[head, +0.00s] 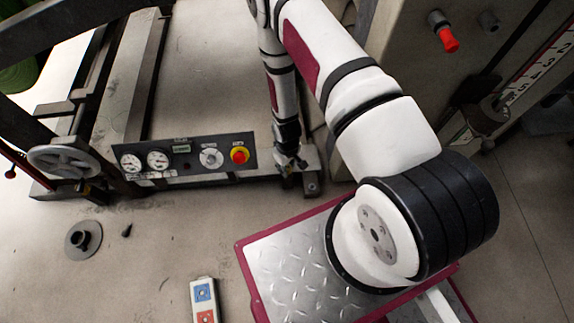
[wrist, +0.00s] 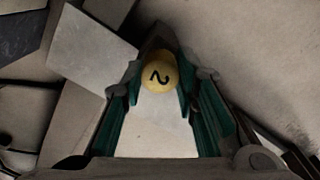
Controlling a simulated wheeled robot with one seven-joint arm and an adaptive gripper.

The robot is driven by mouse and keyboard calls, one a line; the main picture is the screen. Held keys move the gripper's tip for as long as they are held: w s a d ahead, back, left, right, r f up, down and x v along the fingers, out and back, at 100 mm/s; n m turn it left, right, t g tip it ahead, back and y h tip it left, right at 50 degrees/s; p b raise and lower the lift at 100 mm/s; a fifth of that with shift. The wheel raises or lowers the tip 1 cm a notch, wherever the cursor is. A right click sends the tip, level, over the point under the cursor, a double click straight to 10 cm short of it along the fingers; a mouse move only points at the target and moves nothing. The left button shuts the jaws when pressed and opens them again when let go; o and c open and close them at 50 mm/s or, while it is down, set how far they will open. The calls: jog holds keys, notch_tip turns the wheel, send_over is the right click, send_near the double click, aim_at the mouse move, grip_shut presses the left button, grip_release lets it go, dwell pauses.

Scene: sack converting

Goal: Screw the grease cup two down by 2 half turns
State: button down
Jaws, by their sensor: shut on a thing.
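Grease cup two (wrist: 159,75) shows in the wrist view as a round yellow cap with a black 2 lying on its side. My gripper (wrist: 160,82) has its two green-lined fingers closed around the cap, one on each side. In the head view my gripper (head: 290,162) reaches down at the right end of the low machine frame, next to the control panel. The cup cannot be made out there, and the part below its cap is hidden in both views.
The control panel (head: 186,158) has gauges, a dial and a red button on yellow. A grey handwheel (head: 64,160) stands at the left. A flanged part (head: 84,240) and a pendant with coloured buttons (head: 204,300) lie on the floor. A red-tipped knob (head: 447,38) sticks out at upper right.

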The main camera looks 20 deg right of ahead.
jog(key=m, duration=0.6)
jog(key=m+p, duration=0.1)
jog(key=m, duration=0.5)
jog(key=shift+m, duration=0.4)
jog(key=m, duration=0.6)
jog(key=shift+p, duration=0.35)
jog(key=m+p, duration=0.1)
jog(key=m, duration=0.5)
jog(key=c, duration=1.2)
grip_release()
jog(key=shift+c, duration=0.2)
